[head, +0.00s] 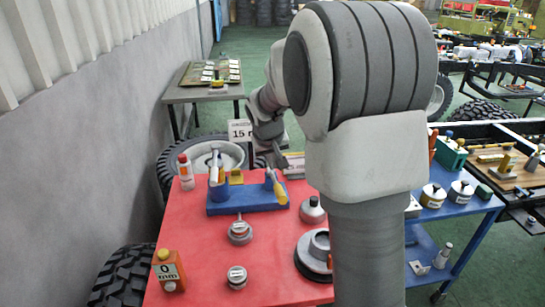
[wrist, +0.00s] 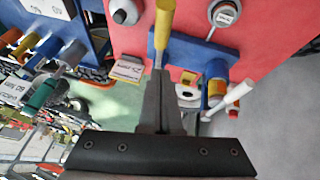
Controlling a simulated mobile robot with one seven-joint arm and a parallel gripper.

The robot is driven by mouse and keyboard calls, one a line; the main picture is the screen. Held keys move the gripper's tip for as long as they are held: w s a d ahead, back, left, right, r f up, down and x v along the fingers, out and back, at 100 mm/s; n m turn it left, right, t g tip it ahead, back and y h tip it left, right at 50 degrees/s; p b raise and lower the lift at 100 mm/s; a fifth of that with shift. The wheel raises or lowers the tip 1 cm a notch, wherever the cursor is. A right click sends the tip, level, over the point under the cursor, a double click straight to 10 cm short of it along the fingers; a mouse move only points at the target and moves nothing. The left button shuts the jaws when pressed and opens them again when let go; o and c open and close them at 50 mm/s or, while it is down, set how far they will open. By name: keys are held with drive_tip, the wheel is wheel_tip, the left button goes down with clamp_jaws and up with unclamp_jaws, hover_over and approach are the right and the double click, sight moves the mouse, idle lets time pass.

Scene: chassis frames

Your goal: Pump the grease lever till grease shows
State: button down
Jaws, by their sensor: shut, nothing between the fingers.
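A blue base (head: 245,200) sits at the far edge of the red table. At its right end a lever with a yellow handle (head: 279,191) slants up; the handle also shows in the wrist view (wrist: 165,25). I cannot make out any grease.
On the red table (head: 200,265) are an orange can (head: 170,270), a white bottle with a red cap (head: 186,171) and several round grey parts. A blue cart (head: 470,220) with tins stands at the right. My arm hides part of the table's right side.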

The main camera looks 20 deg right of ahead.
hover_over(278, 188)
drive_tip(key=f, duration=0.5)
drive_tip(key=shift+s+a+f, duration=0.4)
drive_tip(key=shift+s+f, duration=0.25)
drive_tip(key=shift+f, duration=0.4)
drive_tip(key=shift+f+b, duration=0.2)
drive_tip(key=shift+b, duration=0.25)
